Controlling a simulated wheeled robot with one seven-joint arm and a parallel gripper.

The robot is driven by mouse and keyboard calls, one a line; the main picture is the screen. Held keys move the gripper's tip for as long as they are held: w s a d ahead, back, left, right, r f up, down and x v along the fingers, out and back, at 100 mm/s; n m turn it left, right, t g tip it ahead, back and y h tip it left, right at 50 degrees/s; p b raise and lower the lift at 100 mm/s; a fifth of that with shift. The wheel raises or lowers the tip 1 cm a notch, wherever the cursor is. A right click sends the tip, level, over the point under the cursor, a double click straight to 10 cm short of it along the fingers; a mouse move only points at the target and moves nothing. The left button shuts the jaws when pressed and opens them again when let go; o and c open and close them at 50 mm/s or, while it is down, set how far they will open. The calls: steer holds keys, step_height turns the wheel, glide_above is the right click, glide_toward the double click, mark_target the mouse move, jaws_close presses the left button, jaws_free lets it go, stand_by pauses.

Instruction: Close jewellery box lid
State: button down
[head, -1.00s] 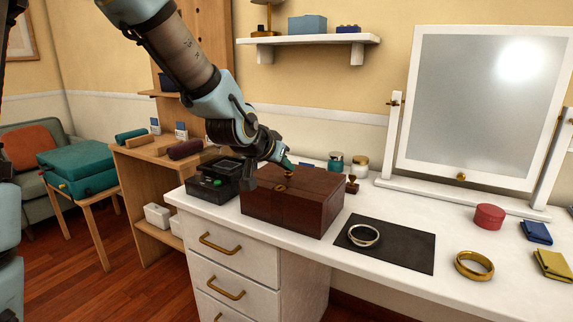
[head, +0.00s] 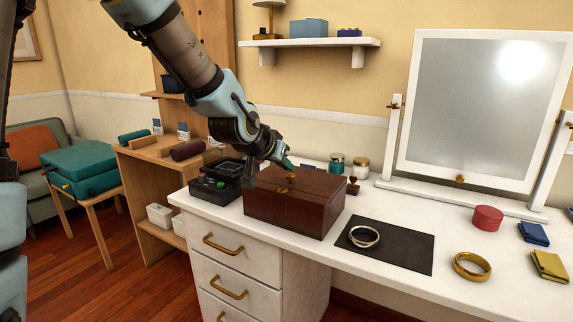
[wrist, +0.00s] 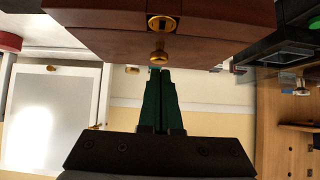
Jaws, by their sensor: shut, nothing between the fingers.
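The jewellery box (head: 290,210) is a dark reddish-brown wooden box on the white dresser top in the head view. Its lid (head: 315,182) looks down flat on the box, with a gold knob on top. In the wrist view the lid (wrist: 100,38) fills the top, with the gold knob (wrist: 158,54) at its middle. My gripper (head: 286,162) is at the back edge of the box, just above the lid. In the wrist view its green fingers (wrist: 160,75) are together and empty, close to the knob. Whether they touch the lid is unclear.
A black tray box (head: 215,182) stands just left of the jewellery box. Small jars (head: 361,167) stand behind it. A dark mat (head: 405,250) with a silver ring lies to the right. A mirror (head: 470,110) stands at the back right. A shelf (head: 315,42) hangs above.

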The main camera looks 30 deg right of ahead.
steer(key=r, duration=0.1)
steer(key=r+p, duration=0.1)
steer(key=r, duration=0.1)
steer(key=shift+w+d, duration=0.1)
steer(key=shift+d, duration=0.2)
steer(key=s+a+f, duration=0.3)
steer(key=s+a, duration=0.2)
steer(key=a, duration=0.3)
steer(key=w+a+n+y+p, duration=0.3)
steer(key=a, duration=0.7)
steer(key=w+a+n+y+p, duration=0.2)
steer(key=w+a+n+y, duration=0.1)
steer(key=a, duration=0.8)
steer(key=s+a+r+n+g+y+p, duration=0.1)
steer(key=s+a+n, duration=0.1)
steer(key=a, duration=0.5)
steer(key=s+a+n+g+y+p, duration=0.1)
steer(key=s+a+n+g+p, duration=0.1)
steer(key=a, duration=0.5)
steer(key=shift+s+r+n+y, duration=0.4)
steer(key=shift+s+n, duration=0.1)
steer(key=shift+s, duration=0.5)
